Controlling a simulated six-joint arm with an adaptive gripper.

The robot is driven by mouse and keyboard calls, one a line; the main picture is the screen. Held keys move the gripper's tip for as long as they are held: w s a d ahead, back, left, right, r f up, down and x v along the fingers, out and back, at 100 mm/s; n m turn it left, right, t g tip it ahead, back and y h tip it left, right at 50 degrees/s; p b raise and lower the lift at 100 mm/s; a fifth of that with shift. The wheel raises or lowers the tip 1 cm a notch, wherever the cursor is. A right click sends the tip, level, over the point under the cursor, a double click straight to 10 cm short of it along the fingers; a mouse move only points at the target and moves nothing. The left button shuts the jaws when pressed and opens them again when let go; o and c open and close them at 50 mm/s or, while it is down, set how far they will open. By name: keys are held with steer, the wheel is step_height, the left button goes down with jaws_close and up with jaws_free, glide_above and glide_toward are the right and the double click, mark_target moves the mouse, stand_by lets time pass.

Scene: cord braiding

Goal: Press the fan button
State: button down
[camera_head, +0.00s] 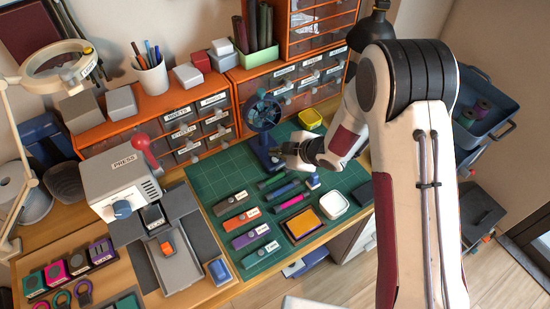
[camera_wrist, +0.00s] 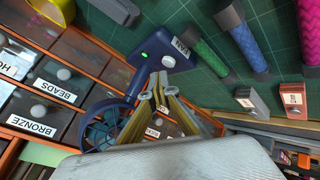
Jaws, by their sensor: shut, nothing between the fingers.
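The fan is dark blue, with a round caged head (camera_head: 263,112) on a base (camera_head: 266,158), standing on the green cutting mat (camera_head: 212,192). In the wrist view its base (camera_wrist: 150,45) carries a FAN label, a lit green light (camera_wrist: 145,56) and a pale round button (camera_wrist: 168,61). The fan head (camera_wrist: 102,126) is on the left there. My gripper (camera_head: 280,152) is shut and empty beside the fan base. In the wrist view its fingertips (camera_wrist: 159,77) are just short of the button in the picture; I cannot tell whether they touch it.
Orange drawer cabinets (camera_head: 180,122) stand behind the fan. A yellow container (camera_head: 310,118) sits behind my gripper. Green and magenta cord rolls (camera_head: 286,190), a white dish (camera_head: 333,205) and an orange-topped pad (camera_head: 303,224) lie on the mat in front.

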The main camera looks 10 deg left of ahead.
mark_target(277, 161)
steer(key=shift+f, duration=0.8)
stand_by(1.4)
steer(key=shift+r, duration=0.75)
steer(key=shift+r, duration=0.1)
stand_by(0.4)
steer(key=shift+r, duration=2.45)
